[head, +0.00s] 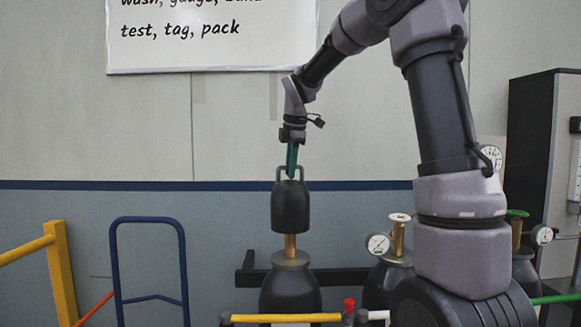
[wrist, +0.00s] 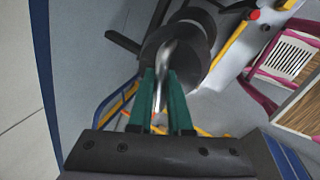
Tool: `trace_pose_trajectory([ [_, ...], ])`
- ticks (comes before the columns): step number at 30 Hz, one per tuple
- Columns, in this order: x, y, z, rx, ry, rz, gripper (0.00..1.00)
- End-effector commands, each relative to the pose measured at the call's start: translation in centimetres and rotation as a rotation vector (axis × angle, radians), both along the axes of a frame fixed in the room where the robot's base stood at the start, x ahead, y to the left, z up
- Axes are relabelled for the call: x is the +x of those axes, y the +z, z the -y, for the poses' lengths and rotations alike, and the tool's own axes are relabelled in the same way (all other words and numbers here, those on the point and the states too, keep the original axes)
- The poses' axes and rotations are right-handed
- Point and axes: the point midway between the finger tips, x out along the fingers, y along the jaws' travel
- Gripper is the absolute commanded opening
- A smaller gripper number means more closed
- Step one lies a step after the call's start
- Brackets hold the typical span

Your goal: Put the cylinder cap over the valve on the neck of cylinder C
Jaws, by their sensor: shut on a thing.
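A dark grey cylinder cap (head: 290,208) with a loop handle on top hangs upright from my gripper (head: 291,172). My green fingers are shut on the handle; in the wrist view, my gripper (wrist: 162,100) has the shiny handle between its fingers and the dark cap (wrist: 204,53) beyond. Directly below the cap, a brass valve (head: 290,247) rises from the neck of a dark cylinder (head: 290,287). The valve's upper part is hidden by the cap, so I cannot tell whether the cap is around it or in front. No letter on the cylinder is readable.
A second cylinder's brass valve (head: 398,238) with a gauge (head: 378,244) stands to the right, partly behind my arm. A yellow rail (head: 286,318) crosses in front. A blue hoop frame (head: 149,219) and yellow barrier (head: 60,270) are left. A dark cabinet (head: 530,140) is right.

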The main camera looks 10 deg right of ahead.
Motion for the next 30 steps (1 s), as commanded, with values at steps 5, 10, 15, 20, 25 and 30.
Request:
trace_pose_trajectory([
  [5, 0.0, -0.4, 0.0, 0.000, 0.000, 0.001, 0.00],
  [10, 0.0, -0.7, 0.0, 0.000, 0.000, 0.002, 0.00],
  [15, 0.0, -1.1, 0.0, 0.001, -0.001, 0.002, 0.00],
  [20, 0.0, -1.5, 0.0, 0.000, -0.001, 0.001, 0.00],
  [25, 0.0, -1.9, 0.0, 0.000, 0.000, 0.001, 0.00],
  [30, 0.0, -2.3, 0.0, 0.000, 0.000, 0.002, 0.00],
])
